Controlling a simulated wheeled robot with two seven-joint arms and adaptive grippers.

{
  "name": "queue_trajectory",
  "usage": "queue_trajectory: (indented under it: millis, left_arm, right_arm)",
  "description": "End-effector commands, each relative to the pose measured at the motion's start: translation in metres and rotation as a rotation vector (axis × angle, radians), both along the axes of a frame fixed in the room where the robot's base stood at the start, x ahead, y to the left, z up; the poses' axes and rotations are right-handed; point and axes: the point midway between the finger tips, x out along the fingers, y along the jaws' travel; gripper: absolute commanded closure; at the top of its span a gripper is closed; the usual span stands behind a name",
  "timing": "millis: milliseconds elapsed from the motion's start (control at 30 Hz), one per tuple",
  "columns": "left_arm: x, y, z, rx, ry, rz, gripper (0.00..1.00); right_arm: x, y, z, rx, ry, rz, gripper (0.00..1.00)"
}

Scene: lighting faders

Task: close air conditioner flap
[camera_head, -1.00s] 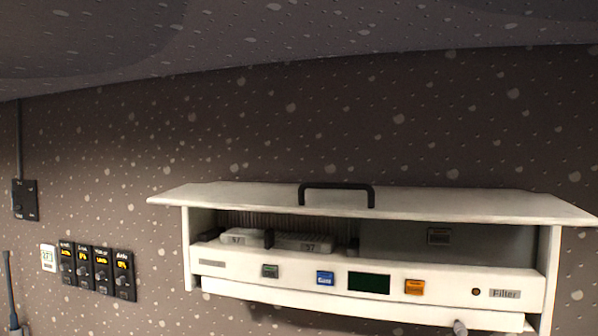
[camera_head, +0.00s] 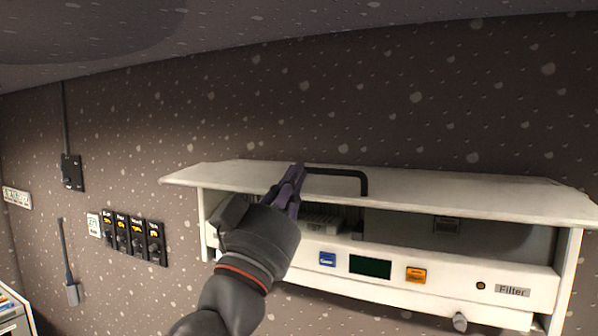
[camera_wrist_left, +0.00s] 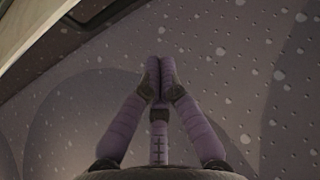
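The air conditioner (camera_head: 450,285) is a white wall unit with its front open. Its white flap (camera_head: 450,195) is raised, sticking out at the top like a lid. A black handle (camera_head: 345,173) sits on the flap. My left gripper (camera_head: 297,172) is in front of the flap, its tips by the handle's left end; whether they touch it I cannot tell. In the left wrist view its purple fingers (camera_wrist_left: 158,65) are together at the tips, with nothing visible between them. The gripper and arm hide the unit's left front. My right gripper is not in view.
The unit's front has a blue button (camera_head: 327,259), a dark green display (camera_head: 370,265) and an orange button (camera_head: 416,275). Black dial modules (camera_head: 122,235) are on the wall to the left. The wall above the flap is clear.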

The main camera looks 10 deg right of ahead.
Motion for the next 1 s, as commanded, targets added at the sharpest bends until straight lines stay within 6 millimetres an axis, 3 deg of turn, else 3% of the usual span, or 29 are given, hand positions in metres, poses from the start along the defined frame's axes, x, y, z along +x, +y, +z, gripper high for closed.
queue_trajectory:
  millis: [600,800,1000]
  left_arm:
    - [0.066,-0.044,0.054,0.002,0.003,0.001,1.0]
    - [0.063,-0.042,0.027,0.004,0.005,0.001,1.0]
    - [0.062,-0.041,0.014,0.001,0.003,0.001,1.0]
  right_arm:
    - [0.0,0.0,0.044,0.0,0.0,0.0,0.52]
    - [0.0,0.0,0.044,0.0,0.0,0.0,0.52]
    - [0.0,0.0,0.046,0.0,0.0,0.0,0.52]
